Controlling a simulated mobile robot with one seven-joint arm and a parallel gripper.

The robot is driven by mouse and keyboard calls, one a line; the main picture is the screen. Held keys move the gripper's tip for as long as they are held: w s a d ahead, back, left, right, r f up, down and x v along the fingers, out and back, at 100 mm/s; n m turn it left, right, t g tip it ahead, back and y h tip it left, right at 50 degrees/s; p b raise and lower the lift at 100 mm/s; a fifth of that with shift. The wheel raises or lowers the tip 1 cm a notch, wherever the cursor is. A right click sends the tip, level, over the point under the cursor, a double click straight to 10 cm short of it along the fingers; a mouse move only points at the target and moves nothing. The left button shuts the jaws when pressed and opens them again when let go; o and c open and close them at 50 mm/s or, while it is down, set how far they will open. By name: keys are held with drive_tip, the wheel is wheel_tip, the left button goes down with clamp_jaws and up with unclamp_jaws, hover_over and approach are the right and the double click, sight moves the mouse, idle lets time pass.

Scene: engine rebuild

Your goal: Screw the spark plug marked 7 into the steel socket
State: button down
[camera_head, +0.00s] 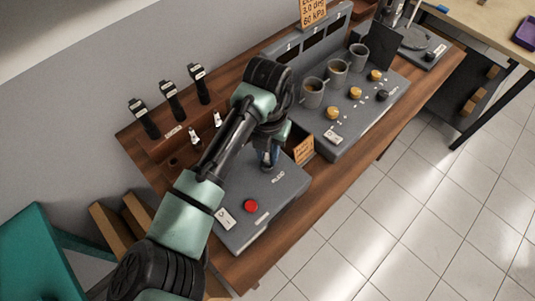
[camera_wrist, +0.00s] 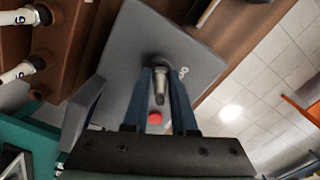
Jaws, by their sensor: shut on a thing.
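My gripper (camera_head: 268,162) points down over a grey panel box (camera_head: 240,226) on the wooden bench. In the wrist view its two blue fingers (camera_wrist: 162,82) are shut on a slim spark plug (camera_wrist: 160,88), whose grey metal part shows between them. Its number cannot be read. The far end of the plug lies at a dark round spot on the panel, where the steel socket is mostly hidden; I cannot tell how deep it sits. Two other white spark plugs (camera_head: 217,118) stand in a brown rack (camera_head: 174,150), and two show at the left of the wrist view (camera_wrist: 20,70).
A red button (camera_head: 250,206) sits on the panel's front part. Several black-handled tools (camera_head: 170,98) stand behind the rack. Further right is a grey console (camera_head: 350,112) with mugs and yellow knobs. The tiled floor (camera_head: 420,220) is clear.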

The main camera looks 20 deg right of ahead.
idle(0.4)
drive_tip(key=c, duration=0.6)
unclamp_jaws()
drive_tip(key=shift+c, duration=0.2)
